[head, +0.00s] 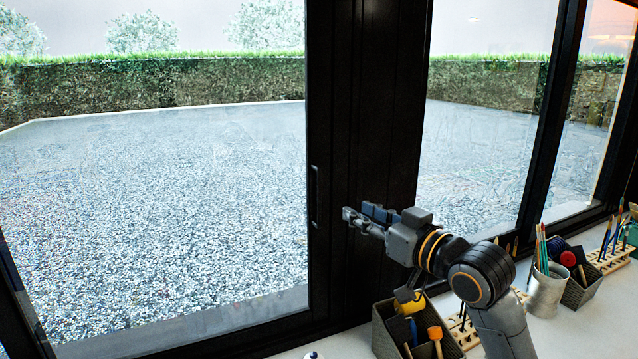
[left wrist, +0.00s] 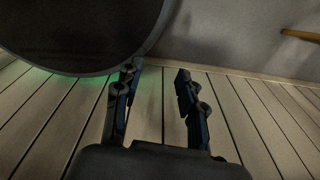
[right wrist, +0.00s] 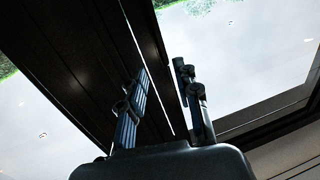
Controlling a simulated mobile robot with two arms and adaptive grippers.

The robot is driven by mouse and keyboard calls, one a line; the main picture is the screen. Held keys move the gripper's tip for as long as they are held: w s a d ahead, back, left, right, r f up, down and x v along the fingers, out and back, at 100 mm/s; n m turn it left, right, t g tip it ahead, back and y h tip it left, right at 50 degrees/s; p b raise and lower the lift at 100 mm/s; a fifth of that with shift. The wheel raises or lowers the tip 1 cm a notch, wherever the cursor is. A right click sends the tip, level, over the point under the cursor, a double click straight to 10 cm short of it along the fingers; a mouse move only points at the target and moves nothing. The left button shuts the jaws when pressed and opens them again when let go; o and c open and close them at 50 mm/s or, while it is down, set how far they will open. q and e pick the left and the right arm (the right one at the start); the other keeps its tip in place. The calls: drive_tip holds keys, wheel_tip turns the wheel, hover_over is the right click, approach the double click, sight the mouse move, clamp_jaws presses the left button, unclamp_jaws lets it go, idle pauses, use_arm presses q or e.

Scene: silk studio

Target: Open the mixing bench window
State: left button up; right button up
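The window is a wide glass pane (head: 150,200) in a black frame, facing a gravel yard. A slim dark upright handle (head: 314,197) sits on the pane's right-hand stile. I see no clear open gap in the head view. My right gripper (head: 360,214) is in front of the black frame, a little right of the handle, fingers pointing left. It looks apart from the handle. In the right wrist view its fingers (right wrist: 160,72) are spread, with nothing between them but dark frame and a bright slit behind. My left gripper (left wrist: 157,78) is open and empty above a plank floor, outside the head view.
Below my right arm, a dark tool box (head: 384,333) with yellow and orange handled tools stands on the pale bench (head: 545,335). A metal cup (head: 547,292) of brushes and another dark box (head: 584,290) stand to the right. A round dark object (left wrist: 75,30) is near my left gripper.

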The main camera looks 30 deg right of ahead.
sight(321, 191)
drive_tip(key=w+p, duration=0.1)
drive_tip(key=w, duration=0.1)
drive_tip(key=w+a+p, duration=0.1)
drive_tip(key=w, duration=0.2)
drive_tip(key=w+r+p, duration=0.1)
drive_tip(key=w, duration=0.1)
drive_tip(key=shift+w+a, duration=0.2)
drive_tip(key=shift+a, duration=0.05)
drive_tip(key=w, duration=0.1)
drive_tip(key=w+p, duration=0.1)
drive_tip(key=w, duration=0.3)
drive_tip(key=shift+w+a+f, duration=0.1)
drive_tip(key=shift+a+f, duration=0.1)
drive_tip(key=shift+a, duration=0.05)
drive_tip(key=shift+w+p, duration=0.2)
drive_tip(key=shift+p, duration=0.1)
drive_tip(key=shift+w+a+f, duration=0.1)
drive_tip(key=shift+w+f, duration=0.05)
drive_tip(key=shift+w, duration=0.05)
drive_tip(key=shift+c, duration=0.2)
use_arm(q)
drive_tip(key=r, duration=0.2)
drive_tip(key=s+r, duration=0.1)
drive_tip(key=r, duration=0.1)
drive_tip(key=shift+r, duration=0.2)
use_arm(e)
clamp_jaws()
